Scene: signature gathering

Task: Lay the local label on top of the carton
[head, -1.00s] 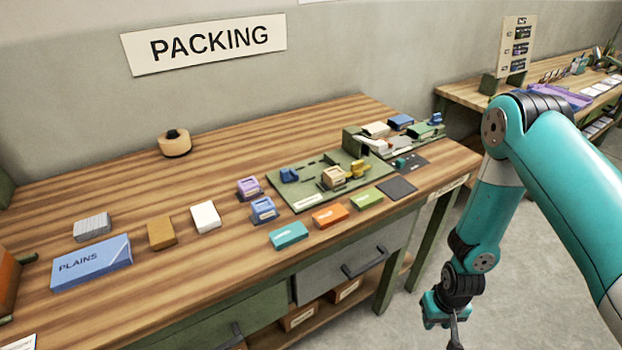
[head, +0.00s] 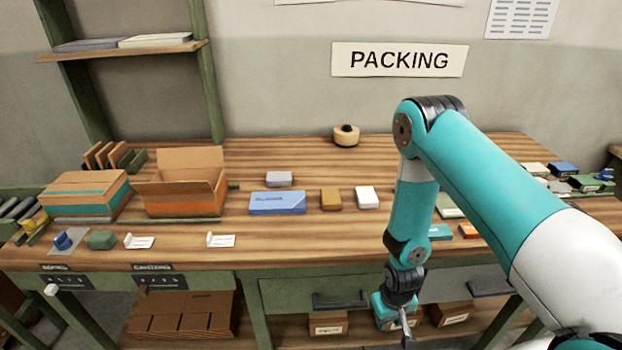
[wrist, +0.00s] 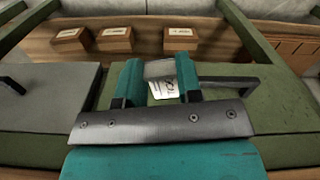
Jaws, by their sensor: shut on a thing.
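My gripper (head: 405,332) hangs in front of the bench, below the tabletop, at the lower middle right of the head view. Much of the label is hidden between the fingers. A closed carton (head: 88,191) with a teal band stands on the bench at far left. An open carton (head: 180,199) with an orange band and raised flaps stands beside it. Both are well left of my gripper.
A blue box (head: 277,203), a brown block (head: 331,199) and a white block (head: 367,197) sit mid-bench. Drawer handles (head: 340,301) jut from the bench front.

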